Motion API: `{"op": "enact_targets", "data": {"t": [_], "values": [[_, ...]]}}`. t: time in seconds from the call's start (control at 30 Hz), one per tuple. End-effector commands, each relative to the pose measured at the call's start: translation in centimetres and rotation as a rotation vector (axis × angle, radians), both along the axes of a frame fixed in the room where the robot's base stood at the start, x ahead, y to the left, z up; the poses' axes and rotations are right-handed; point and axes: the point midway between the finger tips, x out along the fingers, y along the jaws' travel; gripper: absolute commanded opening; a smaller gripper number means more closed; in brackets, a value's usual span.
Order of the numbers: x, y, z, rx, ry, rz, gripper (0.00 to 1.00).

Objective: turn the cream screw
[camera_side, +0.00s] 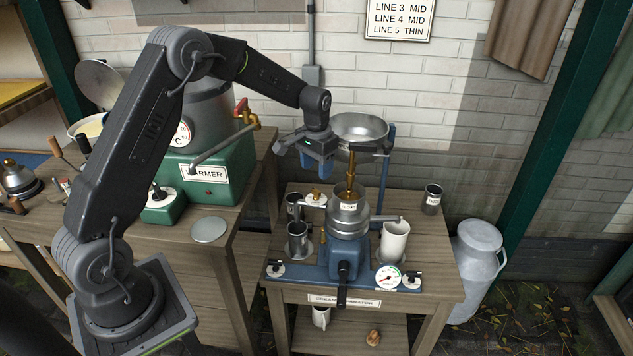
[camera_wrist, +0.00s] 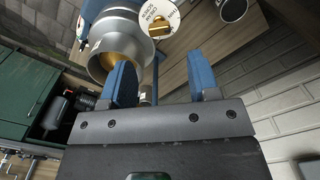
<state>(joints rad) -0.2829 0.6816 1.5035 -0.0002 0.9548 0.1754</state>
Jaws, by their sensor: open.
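The cream screw appears to be the small brass knob (camera_side: 316,192) over a white plate, left of the separator's bowl. The blue separator (camera_side: 345,258) stands on the wooden table.
A steel supply bowl (camera_side: 360,129) on a blue post stands close right of my gripper. Metal cups (camera_side: 298,236) and a white mug (camera_side: 394,240) flank the separator. The green warmer (camera_side: 208,172) stands at the left. A milk can (camera_side: 478,262) stands right of the table.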

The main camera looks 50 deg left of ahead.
Motion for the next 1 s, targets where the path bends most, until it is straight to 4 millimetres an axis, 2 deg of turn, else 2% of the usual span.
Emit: {"op": "enact_targets", "data": {"t": [0.1,0.3,0.5,0.83,0.93,1.0], "values": [[0.1,0.0,2.8,0.002,-0.005,0.0,0.55],[0.0,0.0,5.8,0.0,-0.002,0.0,0.55],[0.0,0.0,6.9,0.0,0.0,0.001,0.55],[-0.1,-0.1,7.1,0.0,-0.002,0.0,0.55],[-0.7,-0.7,8.3,0.005,-0.019,-0.005,0.55],[-1.7,-1.7,9.8,0.01,-0.04,-0.011,0.55]]}}
